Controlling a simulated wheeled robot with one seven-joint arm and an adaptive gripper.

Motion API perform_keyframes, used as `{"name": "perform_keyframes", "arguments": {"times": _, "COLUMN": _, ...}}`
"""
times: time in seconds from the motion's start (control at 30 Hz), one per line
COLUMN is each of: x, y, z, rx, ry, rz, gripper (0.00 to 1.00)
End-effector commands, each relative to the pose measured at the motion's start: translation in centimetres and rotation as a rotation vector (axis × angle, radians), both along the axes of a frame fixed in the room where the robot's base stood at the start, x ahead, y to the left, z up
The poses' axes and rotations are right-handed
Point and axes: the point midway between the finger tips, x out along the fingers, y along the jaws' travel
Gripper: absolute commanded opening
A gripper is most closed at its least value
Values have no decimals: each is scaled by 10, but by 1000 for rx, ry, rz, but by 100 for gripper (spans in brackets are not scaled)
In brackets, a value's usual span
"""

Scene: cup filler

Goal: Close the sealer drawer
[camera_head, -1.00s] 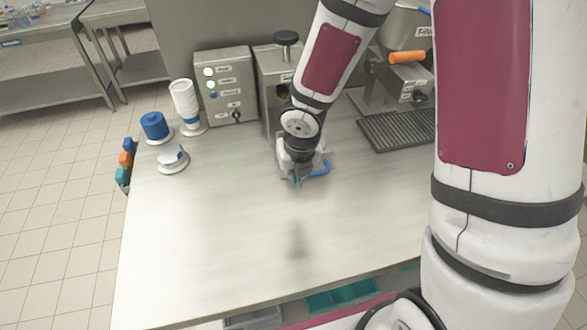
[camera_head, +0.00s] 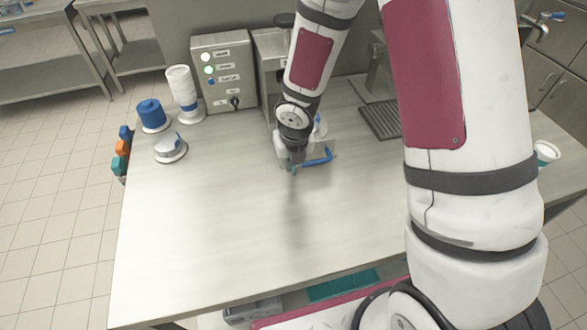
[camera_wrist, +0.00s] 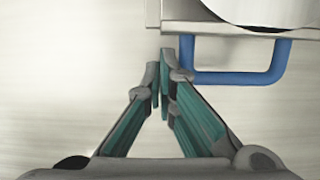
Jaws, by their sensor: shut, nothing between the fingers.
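The sealer (camera_head: 272,55) is a grey metal machine at the back of the table, partly hidden behind my arm. Its drawer (camera_wrist: 205,29) sticks out toward the front, with a blue U-shaped handle (camera_wrist: 235,77) that also shows in the head view (camera_head: 319,160). A round rim, partly cut off, shows in the drawer in the wrist view. My gripper (camera_wrist: 160,72) is shut and empty, its teal fingers touching at the tips. The tips are close by the left end of the handle, just in front of the drawer's front edge; whether they touch it I cannot tell.
A grey control box (camera_head: 224,72) stands left of the sealer. A white cup stack (camera_head: 182,90), a blue stack (camera_head: 152,114) and a lid stand (camera_head: 170,148) are at the back left. A dark grate (camera_head: 381,122) lies to the right. The table front is clear.

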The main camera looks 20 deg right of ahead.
Motion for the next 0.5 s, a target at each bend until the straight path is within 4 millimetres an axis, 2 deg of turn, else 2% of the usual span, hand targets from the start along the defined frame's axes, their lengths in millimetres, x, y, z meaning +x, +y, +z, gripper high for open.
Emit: {"name": "perform_keyframes", "arguments": {"times": 0.5, "x": 8, "y": 0, "z": 0, "rx": 0, "ry": 0, "rz": 0, "gripper": 0}}
